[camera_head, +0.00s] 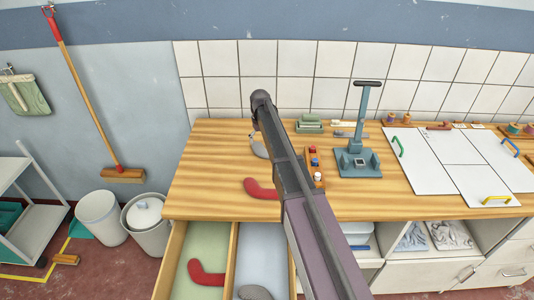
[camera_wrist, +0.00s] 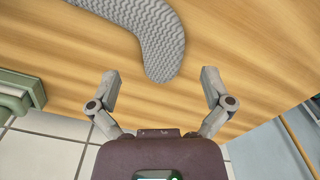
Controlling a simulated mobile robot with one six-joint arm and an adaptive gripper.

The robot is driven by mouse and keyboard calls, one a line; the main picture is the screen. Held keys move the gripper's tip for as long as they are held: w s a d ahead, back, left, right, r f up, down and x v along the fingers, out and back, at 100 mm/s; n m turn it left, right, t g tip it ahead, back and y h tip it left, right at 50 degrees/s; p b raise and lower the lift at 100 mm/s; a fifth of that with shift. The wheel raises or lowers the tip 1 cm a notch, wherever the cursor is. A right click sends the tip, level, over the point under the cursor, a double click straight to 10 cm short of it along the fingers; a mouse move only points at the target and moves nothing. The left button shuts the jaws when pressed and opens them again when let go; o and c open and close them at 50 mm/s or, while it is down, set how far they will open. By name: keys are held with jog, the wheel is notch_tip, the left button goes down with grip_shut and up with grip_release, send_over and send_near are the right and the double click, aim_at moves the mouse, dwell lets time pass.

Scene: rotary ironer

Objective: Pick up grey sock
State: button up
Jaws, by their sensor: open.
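A grey knitted sock (camera_wrist: 150,35) lies on the wooden worktop in the wrist view, its rounded end between and just beyond my fingertips. In the head view a small part of a grey sock (camera_head: 259,148) shows on the worktop (camera_head: 215,155), mostly hidden behind my arm. My gripper (camera_wrist: 159,76) is open and empty, with a finger on each side of the sock's end. Another grey sock (camera_head: 255,293) lies in the right compartment of the open drawer, cut by the frame's lower edge.
A red sock (camera_head: 262,189) lies near the worktop's front edge; another (camera_head: 206,274) is in the drawer's left compartment. A blue-grey press (camera_head: 358,162), green blocks (camera_head: 308,125) and white panels (camera_head: 455,150) occupy the right. The worktop's left end is clear.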

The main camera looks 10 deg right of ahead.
aim_at(261, 150)
jog(key=shift+s+a+f+b, duration=0.1)
jog(key=shift+f+b, duration=2.5)
jog(key=shift+b, duration=0.05)
jog(key=c, duration=0.8)
